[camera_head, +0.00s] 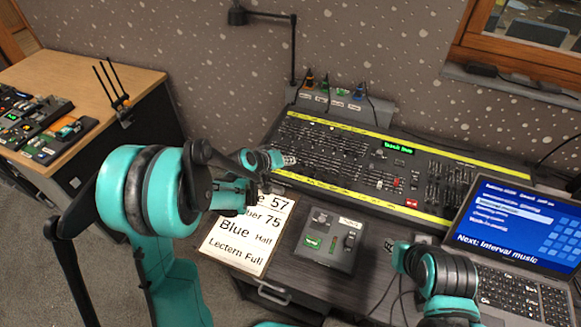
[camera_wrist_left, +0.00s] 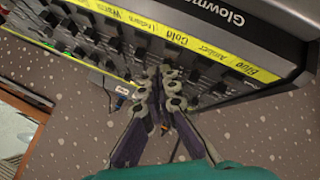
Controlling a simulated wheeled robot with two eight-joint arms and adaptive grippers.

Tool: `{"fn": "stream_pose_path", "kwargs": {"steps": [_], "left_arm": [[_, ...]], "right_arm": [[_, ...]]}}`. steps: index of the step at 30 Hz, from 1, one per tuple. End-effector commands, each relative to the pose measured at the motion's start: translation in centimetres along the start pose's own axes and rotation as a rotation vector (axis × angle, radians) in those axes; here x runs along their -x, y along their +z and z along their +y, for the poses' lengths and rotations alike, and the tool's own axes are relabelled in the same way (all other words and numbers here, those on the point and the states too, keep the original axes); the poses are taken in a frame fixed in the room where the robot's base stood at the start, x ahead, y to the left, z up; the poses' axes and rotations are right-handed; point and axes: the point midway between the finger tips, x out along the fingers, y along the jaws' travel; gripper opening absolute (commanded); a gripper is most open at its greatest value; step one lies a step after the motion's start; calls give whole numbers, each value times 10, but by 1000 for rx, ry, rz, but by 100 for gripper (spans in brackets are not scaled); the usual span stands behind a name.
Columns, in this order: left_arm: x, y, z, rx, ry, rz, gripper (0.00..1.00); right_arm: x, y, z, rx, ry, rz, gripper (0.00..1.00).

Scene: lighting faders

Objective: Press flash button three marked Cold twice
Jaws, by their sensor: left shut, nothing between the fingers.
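The black lighting desk (camera_head: 325,150) has yellow label strips and rows of faders. In the left wrist view, an upside-down yellow strip (camera_wrist_left: 205,48) carries the name Cold, between Amber and another name. My left gripper (camera_wrist_left: 163,72) is shut and empty, its fingertips over the controls beside the Cold label. These fingers hide the controls just there, so I cannot make out flash button three or whether they touch it. In the head view the left gripper (camera_head: 288,160) is at the desk's left end. My right gripper (camera_head: 396,248) is low on the right, its fingers unclear.
A paper cue sheet (camera_head: 245,235) and a small control box (camera_head: 331,238) lie in front of the desk. A laptop (camera_head: 515,235) stands at the right. A lamp (camera_head: 293,50) rises behind. A wooden table (camera_head: 100,75) with other equipment is at the left.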

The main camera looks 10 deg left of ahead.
Motion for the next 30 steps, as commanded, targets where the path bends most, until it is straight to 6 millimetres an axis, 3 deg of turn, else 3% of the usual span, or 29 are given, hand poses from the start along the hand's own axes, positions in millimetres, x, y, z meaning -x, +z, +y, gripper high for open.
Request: {"fn": "stream_pose_path", "kwargs": {"steps": [15,30], "left_arm": [[34,-25,25,0,0,0,0],[33,-24,24,0,0,0,0]], "right_arm": [[30,-21,0,0,0,0,21],[29,-20,0,0,0,0,21]]}}
